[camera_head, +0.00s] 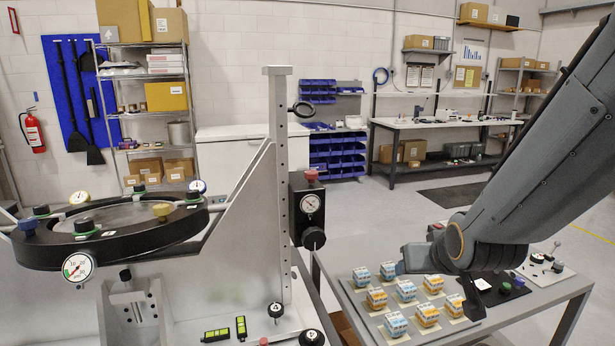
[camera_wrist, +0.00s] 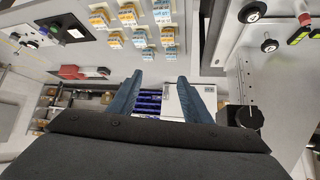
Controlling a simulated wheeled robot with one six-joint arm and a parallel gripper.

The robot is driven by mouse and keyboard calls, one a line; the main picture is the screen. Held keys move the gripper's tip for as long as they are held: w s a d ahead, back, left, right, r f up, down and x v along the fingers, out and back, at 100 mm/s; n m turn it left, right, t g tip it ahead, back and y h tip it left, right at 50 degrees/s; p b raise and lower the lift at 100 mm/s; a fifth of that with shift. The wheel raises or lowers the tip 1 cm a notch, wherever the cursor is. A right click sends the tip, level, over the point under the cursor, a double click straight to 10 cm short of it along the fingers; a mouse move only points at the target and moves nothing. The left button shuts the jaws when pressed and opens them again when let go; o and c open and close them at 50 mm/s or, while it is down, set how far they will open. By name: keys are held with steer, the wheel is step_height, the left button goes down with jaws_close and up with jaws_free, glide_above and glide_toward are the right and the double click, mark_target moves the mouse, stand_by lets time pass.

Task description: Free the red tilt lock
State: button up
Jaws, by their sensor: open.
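The mirror fixture has a round mirror in a black ring (camera_head: 110,225) at the left of the head view, with coloured knobs on its rim. A red knob (camera_head: 311,175) caps a black gauge box (camera_head: 308,212) on the upright post; I cannot tell for sure that it is the red tilt lock. A small red part (camera_head: 263,341) shows at the bottom edge. My gripper (camera_wrist: 163,88) is open and empty in the wrist view, its two blue fingers apart. No finger touches the fixture.
The grey side table (camera_head: 460,335) holds several blue-and-white and orange-and-white blocks (camera_head: 405,290). Two green-yellow bars (camera_head: 240,327) and black knobs (camera_head: 276,310) sit on the fixture base. The tall post (camera_head: 280,150) stands between the ring and my arm.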

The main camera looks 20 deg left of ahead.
steer(key=w+a+r+n+t+y, duration=0.1)
steer(key=w+a+r+t+y, duration=0.15)
steer(key=a, duration=0.25)
steer(key=w+a+r+n+t+y, duration=0.1)
steer(key=a+r, duration=0.3)
steer(key=a, duration=0.2)
steer(key=n+t+y+b, duration=0.1)
steer(key=n+t+y, duration=0.1)
steer(key=t+y, duration=0.15)
glide_toward(314, 175)
steer(key=x, duration=0.4)
steer(key=shift+g+y, duration=0.3)
steer(key=shift+g, duration=0.1)
steer(key=shift+p+x, duration=1.4)
steer(key=shift+x, duration=2.25)
steer(key=shift+w+d+r, duration=0.1)
steer(key=shift+d, duration=0.05)
steer(key=c, duration=1.1)
